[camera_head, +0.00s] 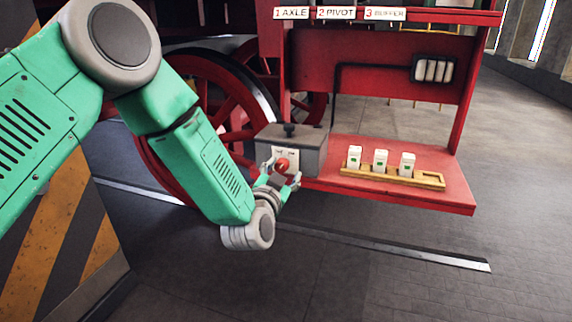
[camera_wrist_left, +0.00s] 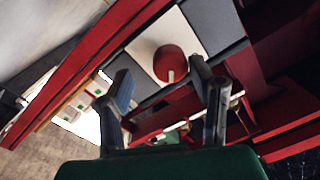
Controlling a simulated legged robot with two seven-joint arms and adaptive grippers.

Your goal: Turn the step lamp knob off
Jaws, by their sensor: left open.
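The step lamp knob (camera_head: 282,164) is a red round knob on a white plate on the front of a grey box (camera_head: 308,150). The box stands on the red step. My left gripper (camera_head: 281,176) is at the front of the box, with its fingers around or just before the knob in the head view. In the left wrist view the red knob (camera_wrist_left: 170,63) shows beyond and between the two fingertips of my open left gripper (camera_wrist_left: 160,82). I cannot tell whether the fingers touch it. My right gripper does not show.
On the red step (camera_head: 455,195), a wooden rack (camera_head: 430,178) holds three white blocks with green marks, right of the box. A shelf with labels (camera_head: 337,13) is above. A red wheel (camera_head: 190,165) stands behind my left arm. The floor in front is clear.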

